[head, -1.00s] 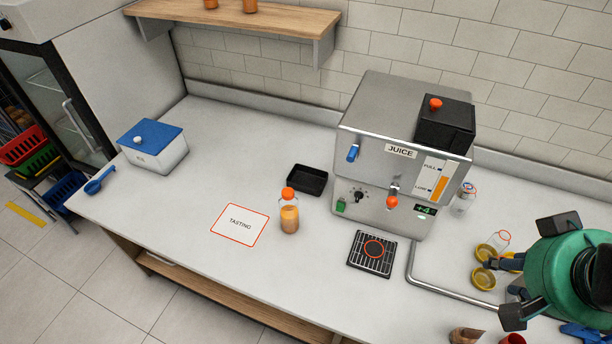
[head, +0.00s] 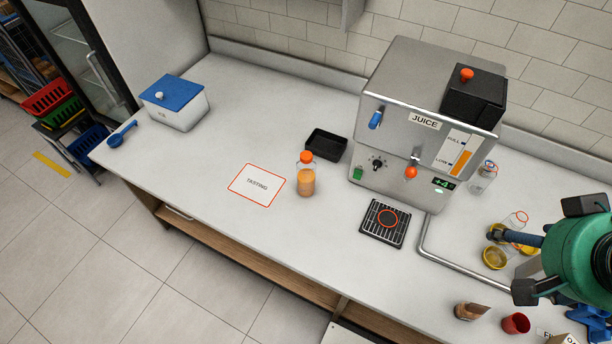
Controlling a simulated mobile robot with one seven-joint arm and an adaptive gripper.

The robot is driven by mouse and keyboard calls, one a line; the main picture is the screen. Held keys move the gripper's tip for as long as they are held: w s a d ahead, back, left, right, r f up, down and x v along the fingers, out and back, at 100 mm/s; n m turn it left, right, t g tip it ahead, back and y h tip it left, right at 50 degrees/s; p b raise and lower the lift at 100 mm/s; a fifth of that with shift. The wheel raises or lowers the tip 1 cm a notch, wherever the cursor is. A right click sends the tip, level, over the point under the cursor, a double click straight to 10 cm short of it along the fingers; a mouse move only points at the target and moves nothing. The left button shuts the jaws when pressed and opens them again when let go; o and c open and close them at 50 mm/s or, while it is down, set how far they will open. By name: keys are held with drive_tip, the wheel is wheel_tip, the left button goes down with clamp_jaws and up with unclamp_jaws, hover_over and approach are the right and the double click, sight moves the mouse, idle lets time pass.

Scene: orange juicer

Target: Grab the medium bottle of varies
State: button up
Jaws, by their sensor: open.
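A clear bottle with an orange cap and orange-brown contents (head: 306,182) stands upright on the counter, between the TASTING card and the juicer. A clear bottle or jar (head: 484,178) stands right of the juicer; its contents are unclear. Another clear container with a red rim (head: 517,220) is by the yellow round pieces at the right. I cannot tell which is the medium bottle. My gripper (head: 530,255) is at the right edge, over the right part of the counter. It is open and well apart from the orange-capped bottle. My green wrist hides part of it and the counter below.
The steel juicer (head: 410,120) stands at the back, with a drip grate (head: 384,222) in front. A black tray (head: 326,144) and the TASTING card (head: 257,185) flank the orange-capped bottle. A blue-lidded box (head: 175,103) is far left. A red cup (head: 516,323) is front right.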

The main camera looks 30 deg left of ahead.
drive_tip(key=shift+r, duration=0.1)
wheel_tip(320, 180, up, 6)
drive_tip(key=f, duration=0.1)
drive_tip(key=w+a+r+m+g+y+p, duration=0.1)
drive_tip(key=w+a+r, duration=0.2)
drive_tip(key=w+a, duration=0.4)
drive_tip(key=w+a+r+g, duration=0.1)
drive_tip(key=w+a+r, duration=0.3)
drive_tip(key=w+a, duration=0.3)
drive_tip(key=m+g+h+p, duration=0.1)
drive_tip(key=m+g, duration=0.1)
drive_tip(key=g, duration=0.2)
hover_over(307, 156)
wheel_tip(307, 156, down, 7)
wheel_tip(307, 156, down, 27)
drive_tip(key=shift+w+a+f, duration=0.1)
drive_tip(key=shift+a+f, duration=0.05)
drive_tip(key=shift+f, duration=0.1)
